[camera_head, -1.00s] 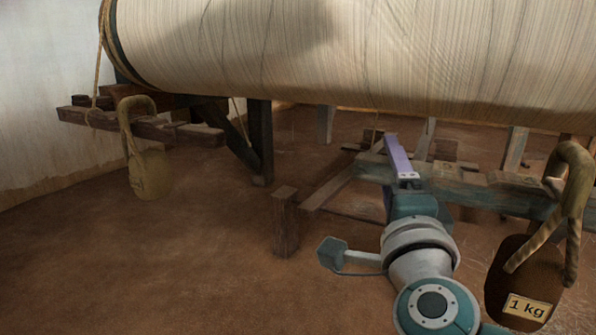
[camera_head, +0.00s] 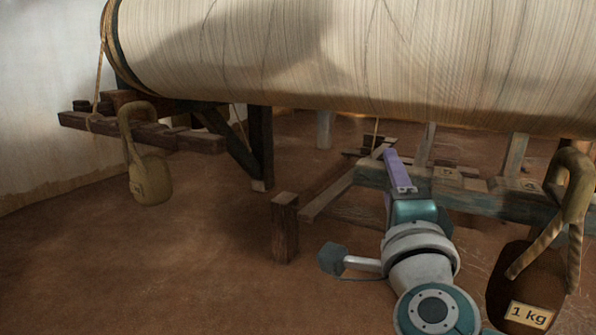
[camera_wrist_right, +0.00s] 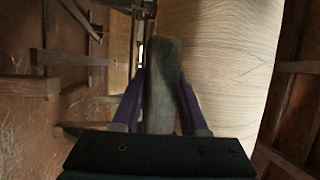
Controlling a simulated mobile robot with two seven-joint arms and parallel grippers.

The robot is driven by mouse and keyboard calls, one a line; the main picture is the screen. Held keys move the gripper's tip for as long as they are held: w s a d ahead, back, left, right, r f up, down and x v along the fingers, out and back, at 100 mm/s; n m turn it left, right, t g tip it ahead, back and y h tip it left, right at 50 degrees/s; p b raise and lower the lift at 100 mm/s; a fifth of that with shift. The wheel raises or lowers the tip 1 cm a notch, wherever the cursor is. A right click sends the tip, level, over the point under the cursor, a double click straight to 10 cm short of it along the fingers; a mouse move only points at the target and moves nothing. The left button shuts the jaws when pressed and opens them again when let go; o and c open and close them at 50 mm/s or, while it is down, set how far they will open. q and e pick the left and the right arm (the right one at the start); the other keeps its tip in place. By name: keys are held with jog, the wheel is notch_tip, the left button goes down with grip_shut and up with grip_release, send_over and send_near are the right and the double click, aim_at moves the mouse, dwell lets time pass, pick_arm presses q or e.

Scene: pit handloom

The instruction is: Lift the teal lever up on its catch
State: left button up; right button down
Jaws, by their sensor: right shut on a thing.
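The teal lever (camera_head: 490,201) is a worn wooden beam below the big pale warp roll in the head view. Numbered marks show on its top, and a dark 1 kg weight (camera_head: 524,280) hangs from it on a thick rope loop. My right gripper (camera_head: 399,172), with purple fingers, is at the lever's left end. In the right wrist view the fingers (camera_wrist_right: 160,95) stand on both sides of the grey-green bar (camera_wrist_right: 164,70), shut on it. I cannot make out the catch clearly. My left gripper is not in view.
The warp roll (camera_head: 350,50) spans the top, close above the lever. A short wooden post (camera_head: 285,230) stands left of my right arm. At the left, a brown beam (camera_head: 150,135) carries another weight (camera_head: 150,178). The earthen floor between is mostly clear.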

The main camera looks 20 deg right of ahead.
dwell(0.8)
jog(key=shift+r, duration=0.35)
jog(key=shift+m+h, duration=0.3)
jog(key=shift+m, duration=0.5)
notch_tip(320, 180, up, 7)
jog(key=p, duration=0.5)
jog(key=shift+s+d+f, duration=0.1)
jog(key=shift+s+f, duration=0.05)
jog(key=shift+f, duration=0.05)
jog(key=shift+r, duration=0.2)
jog(key=shift+f, duration=0.3)
jog(key=shift+c, duration=2.2)
grip_release()
